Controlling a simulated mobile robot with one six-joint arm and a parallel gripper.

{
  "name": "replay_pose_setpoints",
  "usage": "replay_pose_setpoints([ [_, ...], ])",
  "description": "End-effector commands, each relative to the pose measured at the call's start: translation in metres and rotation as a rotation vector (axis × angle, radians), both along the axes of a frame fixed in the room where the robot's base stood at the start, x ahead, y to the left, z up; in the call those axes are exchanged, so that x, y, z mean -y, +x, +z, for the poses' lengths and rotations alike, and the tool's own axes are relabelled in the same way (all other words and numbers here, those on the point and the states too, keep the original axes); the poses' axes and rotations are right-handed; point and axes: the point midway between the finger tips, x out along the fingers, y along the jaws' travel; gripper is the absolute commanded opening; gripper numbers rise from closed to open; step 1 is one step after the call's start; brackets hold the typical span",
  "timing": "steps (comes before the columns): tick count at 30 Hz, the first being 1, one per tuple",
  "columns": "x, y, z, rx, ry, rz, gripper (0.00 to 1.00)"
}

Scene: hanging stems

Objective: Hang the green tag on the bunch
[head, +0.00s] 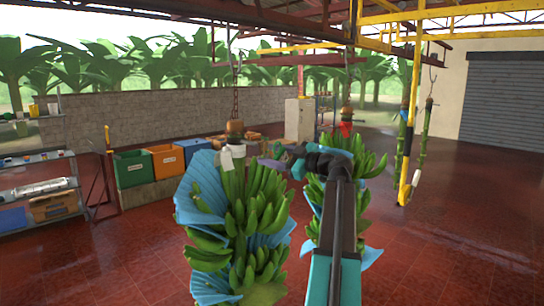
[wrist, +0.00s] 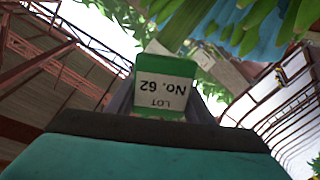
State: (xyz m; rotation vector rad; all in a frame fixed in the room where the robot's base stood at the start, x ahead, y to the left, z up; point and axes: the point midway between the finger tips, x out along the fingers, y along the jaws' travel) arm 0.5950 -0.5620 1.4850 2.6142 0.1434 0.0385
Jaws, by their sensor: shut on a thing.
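The green tag (wrist: 160,88) is in the wrist view, with a white label reading "LOT No. 62" upside down. My gripper (wrist: 160,108) is shut on its lower end in that view. The near banana bunch (head: 245,205) hangs at the middle of the head view, partly wrapped in blue plastic (head: 200,190). In the head view my gripper (head: 272,163) is at the right of this bunch's top, just below the stem (head: 235,130). The tag is too small to make out there. I cannot tell whether tag and bunch touch.
A second bunch (head: 372,160) hangs behind my arm. A white piece (head: 232,153) is at the near bunch's top. Green, orange and blue bins (head: 165,160) stand by the wall, and a shelf (head: 40,190) is at left. The red floor at right is clear.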

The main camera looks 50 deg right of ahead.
Motion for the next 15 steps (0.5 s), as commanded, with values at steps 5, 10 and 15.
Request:
replay_pose_setpoints([
  [5,0.002,0.001,-0.001,0.0,0.0,-0.001,0.19],
  [10,0.003,0.006,-0.001,0.0,0.0,-0.002,0.19],
  [15,0.004,0.014,-0.001,0.0,0.0,-0.002,0.19],
])
